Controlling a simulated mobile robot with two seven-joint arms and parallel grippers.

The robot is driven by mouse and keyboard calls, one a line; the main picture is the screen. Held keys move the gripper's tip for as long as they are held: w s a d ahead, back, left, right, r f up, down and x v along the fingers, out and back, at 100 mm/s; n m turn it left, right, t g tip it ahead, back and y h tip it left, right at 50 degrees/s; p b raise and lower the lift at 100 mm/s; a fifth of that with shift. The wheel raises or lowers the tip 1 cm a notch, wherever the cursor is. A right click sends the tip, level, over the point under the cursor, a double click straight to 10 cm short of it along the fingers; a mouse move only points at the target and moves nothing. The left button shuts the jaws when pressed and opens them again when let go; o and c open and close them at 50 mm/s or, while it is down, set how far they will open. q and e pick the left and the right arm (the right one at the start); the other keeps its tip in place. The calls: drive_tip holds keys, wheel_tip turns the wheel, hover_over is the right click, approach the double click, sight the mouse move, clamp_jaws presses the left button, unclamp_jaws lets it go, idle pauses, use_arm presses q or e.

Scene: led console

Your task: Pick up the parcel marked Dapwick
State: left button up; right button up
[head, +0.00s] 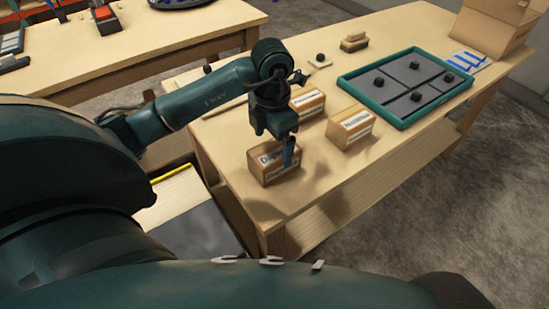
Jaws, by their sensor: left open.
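The parcel marked Dapwick (268,173) is a small brown box with a white label on its front. It stands near the left front corner of the wooden table (260,205). My left gripper (288,158) points down at the right part of this parcel, open, and hides part of its top and side. I cannot tell whether the fingers touch it. Two similar labelled parcels stand close by, one behind (308,103) and one to the right (350,126); their labels are too small to read surely. My right gripper is not in view.
A green-rimmed tray (378,117) with dark panels and several black knobs lies to the right. A cardboard box (492,30) stands at the far right. A black knob (320,57) and small blocks (354,43) lie at the back. Another table (150,45) is at the upper left.

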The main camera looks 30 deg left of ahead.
sight(274, 149)
use_arm(q)
drive_tip(key=shift+w+d+f+p, duration=0.1)
drive_tip(key=shift+f+p, duration=0.05)
drive_tip(key=shift+f, duration=1.3)
drive_tip(key=shift+d+f+p, duration=0.1)
drive_tip(key=shift+f+p, duration=0.05)
drive_tip(key=shift+f, duration=1.3)
drive_tip(key=c, duration=1.3)
